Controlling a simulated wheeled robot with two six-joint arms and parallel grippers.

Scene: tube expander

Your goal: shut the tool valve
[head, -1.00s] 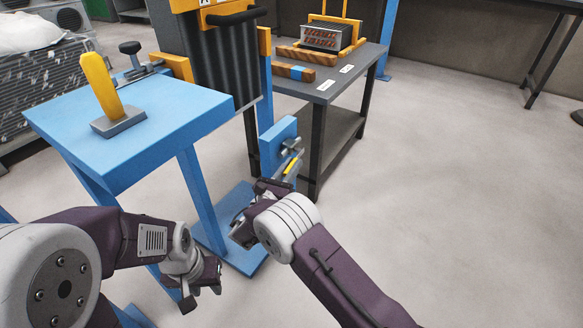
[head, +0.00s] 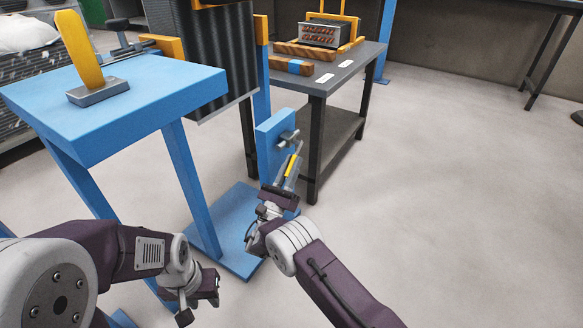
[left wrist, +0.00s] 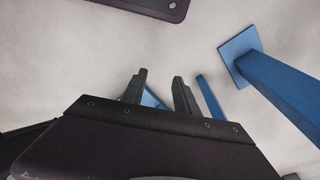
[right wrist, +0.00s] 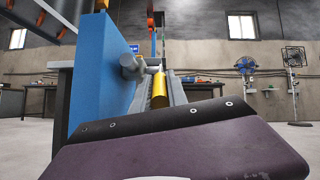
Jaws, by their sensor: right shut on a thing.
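The valve (head: 287,138) is a small grey fitting on the upright blue plate (head: 268,152), with a yellow handle (head: 291,166) reaching toward me. In the right wrist view the yellow handle (right wrist: 159,92) lies between the grey fingers, and the valve body (right wrist: 132,66) is just beyond it beside the blue plate. My right gripper (head: 289,170) is shut on the yellow handle. My left gripper (head: 203,301) hangs low beside the blue stand, empty. In the left wrist view its two fingers (left wrist: 160,92) are apart.
A blue table (head: 140,105) at the left carries a yellow piece on a grey block (head: 98,91). A dark table (head: 345,85) behind the valve holds a metal box (head: 322,35) and wooden bars. The floor at right (head: 460,190) is clear.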

